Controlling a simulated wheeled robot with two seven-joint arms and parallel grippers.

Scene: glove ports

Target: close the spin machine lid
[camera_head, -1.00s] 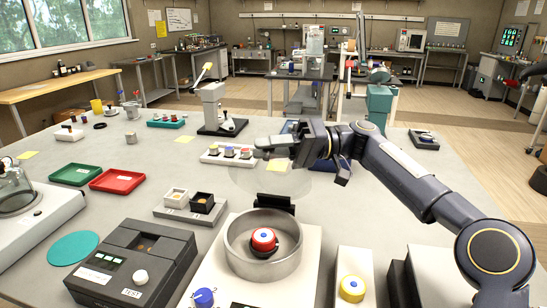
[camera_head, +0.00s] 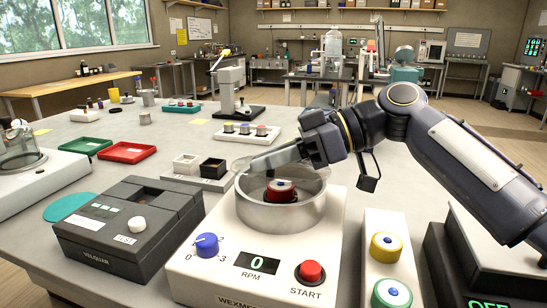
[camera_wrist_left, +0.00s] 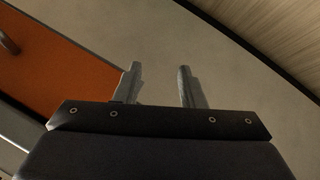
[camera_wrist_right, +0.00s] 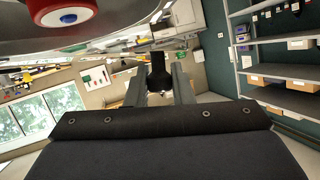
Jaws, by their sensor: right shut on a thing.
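The spin machine (camera_head: 205,275) is a white box with a metal bowl (camera_head: 282,212), a red-topped rotor (camera_head: 281,190) inside, a blue knob and a red START button. Its clear lid (camera_head: 312,174) is tilted low over the bowl and is hard to make out. My right gripper (camera_head: 262,161) is at the bowl's upper left rim, shut on the lid. In the right wrist view, a black piece (camera_wrist_right: 158,72) sits between its fingers. My left gripper (camera_wrist_left: 159,72) is open and empty in the left wrist view, and out of the head view.
A dark grey device (camera_head: 130,225) stands left of the machine. A white panel with yellow and green buttons (camera_head: 388,265) stands to its right. Small white and black boxes (camera_head: 200,170) sit behind left. Red (camera_head: 127,152) and green trays lie farther left.

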